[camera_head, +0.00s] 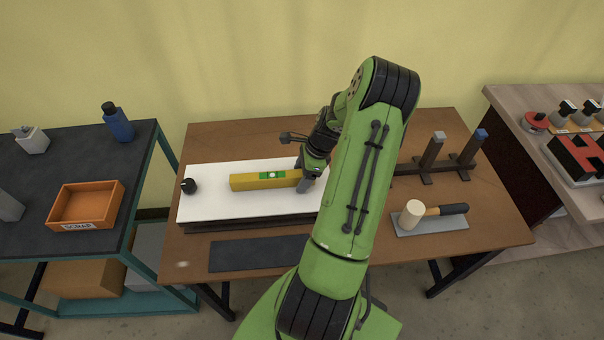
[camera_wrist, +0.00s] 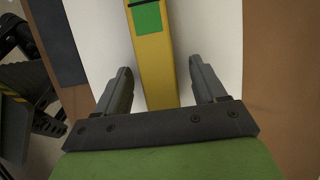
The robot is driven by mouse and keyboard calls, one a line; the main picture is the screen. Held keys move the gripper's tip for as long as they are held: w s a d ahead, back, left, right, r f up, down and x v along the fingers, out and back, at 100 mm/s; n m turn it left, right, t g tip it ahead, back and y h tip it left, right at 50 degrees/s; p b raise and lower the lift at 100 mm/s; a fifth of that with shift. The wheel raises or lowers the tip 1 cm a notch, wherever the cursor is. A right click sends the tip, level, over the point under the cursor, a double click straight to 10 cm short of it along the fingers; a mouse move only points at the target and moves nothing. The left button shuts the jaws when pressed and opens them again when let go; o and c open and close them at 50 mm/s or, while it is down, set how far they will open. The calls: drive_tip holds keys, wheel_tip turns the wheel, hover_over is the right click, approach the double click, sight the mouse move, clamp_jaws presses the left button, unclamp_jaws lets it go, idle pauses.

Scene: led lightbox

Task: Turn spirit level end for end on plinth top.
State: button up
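The yellow spirit level (camera_head: 246,182) with a green vial window lies lengthwise, left to right, on the white plinth top (camera_head: 208,205) in the head view. My gripper (camera_head: 308,182) is at the level's right end, which it partly hides. In the wrist view the level (camera_wrist: 156,60) runs between the fingers of my gripper (camera_wrist: 163,85). The fingers are spread, with a gap between each finger and the level's sides. The right end of the plinth top is hidden behind my arm in the head view.
A black knob (camera_head: 189,186) stands at the plinth's left end. A dark mat (camera_head: 250,254) lies in front. A mallet (camera_head: 430,211) on a grey pad and two upright posts (camera_head: 433,152) stand on the table's right. An orange scrap tray (camera_head: 87,205) is on the left table.

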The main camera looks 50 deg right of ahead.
drive_tip(key=p+v, duration=0.3)
drive_tip(key=v, duration=1.2)
drive_tip(key=shift+r, duration=0.35)
drive_tip(key=shift+s+d, duration=0.15)
